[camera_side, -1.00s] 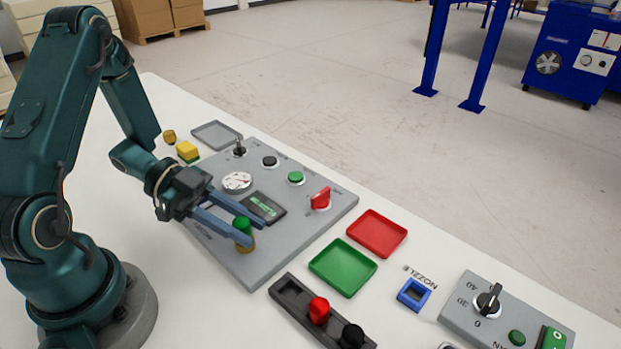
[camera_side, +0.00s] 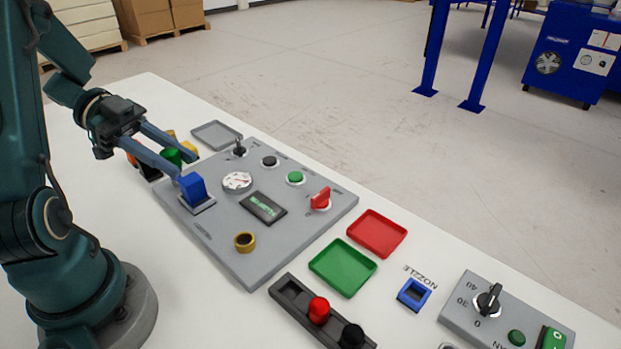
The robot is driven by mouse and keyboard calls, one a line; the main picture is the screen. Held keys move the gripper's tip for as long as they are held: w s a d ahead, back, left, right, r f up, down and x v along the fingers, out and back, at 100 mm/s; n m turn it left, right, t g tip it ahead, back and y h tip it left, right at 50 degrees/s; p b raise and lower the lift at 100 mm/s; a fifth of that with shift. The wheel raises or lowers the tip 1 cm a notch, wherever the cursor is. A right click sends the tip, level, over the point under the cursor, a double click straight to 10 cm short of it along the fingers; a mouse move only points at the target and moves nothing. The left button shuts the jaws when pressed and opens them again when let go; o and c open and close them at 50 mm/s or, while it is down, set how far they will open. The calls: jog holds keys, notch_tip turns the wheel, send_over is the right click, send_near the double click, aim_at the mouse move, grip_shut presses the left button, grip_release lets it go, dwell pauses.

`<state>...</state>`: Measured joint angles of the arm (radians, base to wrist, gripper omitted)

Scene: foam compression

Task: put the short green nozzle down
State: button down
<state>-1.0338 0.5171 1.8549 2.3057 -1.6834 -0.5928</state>
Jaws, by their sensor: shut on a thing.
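The short green nozzle (camera_side: 171,156) is between the fingers of my gripper (camera_side: 187,165), at the far left of the panel. My gripper is shut on it, and the fingers partly hide it. I cannot tell whether the nozzle touches anything below. A brass ring (camera_side: 245,242) on the grey panel (camera_side: 285,225) stands empty. A dark rack (camera_side: 287,290) at the front holds a red nozzle (camera_side: 319,309) and a black nozzle (camera_side: 352,335); its left end is empty.
A blue block (camera_side: 193,187) stands on the panel just in front of the fingers. Dark and orange things (camera_side: 149,171) and a yellow block (camera_side: 189,149) lie near the gripper. Green (camera_side: 343,267) and red (camera_side: 377,233) trays and a blue frame (camera_side: 414,293) are empty.

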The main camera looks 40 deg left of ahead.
jog(key=shift+d+r, duration=0.1)
jog(key=shift+r, duration=0.2)
jog(key=w+d+r+n+t, duration=0.1)
jog(key=w+d+r+t, duration=0.1)
jog(key=w+d+r, duration=0.45)
jog(key=w+a+r+n+t+y, duration=0.1)
jog(key=w+r+n+t+y, duration=0.4)
jog(key=n+y, duration=0.35)
jog(key=s+d+f+m+g+h, duration=0.2)
jog(key=s+f+m+g+h, duration=0.35)
jog(key=m+h, duration=0.25)
jog(key=shift+m+g+h, duration=0.35)
jog(key=shift+m+g, duration=0.5)
jog(key=s+a+f, duration=0.4)
jog(key=a, duration=0.1)
jog(key=s+a+f, duration=0.2)
jog(key=shift+a, duration=0.4)
jog(key=shift+s+a+f+t, duration=0.15)
jog(key=shift+a+f+t, duration=0.05)
jog(key=shift+t, duration=0.1)
